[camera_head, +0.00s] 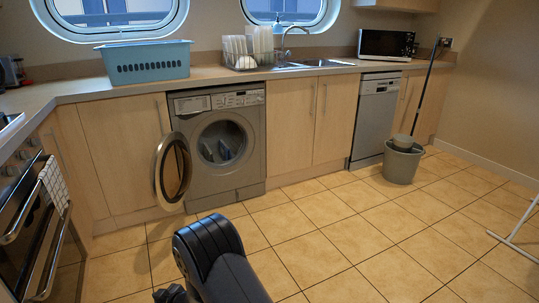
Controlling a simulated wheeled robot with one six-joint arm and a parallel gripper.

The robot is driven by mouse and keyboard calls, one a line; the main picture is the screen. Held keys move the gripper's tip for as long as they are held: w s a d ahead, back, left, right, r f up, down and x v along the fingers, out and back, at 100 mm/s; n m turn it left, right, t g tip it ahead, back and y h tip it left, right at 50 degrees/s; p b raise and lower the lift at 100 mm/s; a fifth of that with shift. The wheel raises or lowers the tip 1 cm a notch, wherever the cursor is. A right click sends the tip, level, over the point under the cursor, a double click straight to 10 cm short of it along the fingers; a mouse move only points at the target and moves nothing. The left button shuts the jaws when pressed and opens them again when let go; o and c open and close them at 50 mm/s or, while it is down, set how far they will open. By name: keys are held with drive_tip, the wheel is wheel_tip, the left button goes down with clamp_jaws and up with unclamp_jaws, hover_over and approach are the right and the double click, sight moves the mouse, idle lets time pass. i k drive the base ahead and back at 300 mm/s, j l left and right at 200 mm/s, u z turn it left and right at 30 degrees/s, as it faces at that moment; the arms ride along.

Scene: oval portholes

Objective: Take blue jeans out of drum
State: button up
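The washing machine (218,182) stands under the counter at centre left, and its round door (160,172) is swung open to the left. In the open drum (206,140) lies a small blue-grey bundle (224,153), which looks like the blue jeans; it is too small and dim to make out its shape. My dark arm rises from the bottom edge, in front of the machine and well short of it. My gripper cannot be made out in this view.
A grey bucket (402,164) with a mop stands on the floor at right. A white rack leg (515,226) shows at the right edge. The oven (38,225) is at left. The tiled floor between is clear.

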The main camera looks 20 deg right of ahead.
sight(225, 153)
drive_tip(key=i+j+z, duration=0.1)
drive_tip(key=i+z, duration=0.3)
drive_tip(key=i+j+z, duration=0.6)
drive_tip(key=i+z, duration=0.15)
drive_tip(key=i+j, duration=0.6)
drive_tip(key=i+j+z, duration=0.15)
drive_tip(key=i+j, duration=0.45)
drive_tip(key=j, duration=0.15)
drive_tip(key=i+j, duration=0.55)
drive_tip(key=j, duration=0.15)
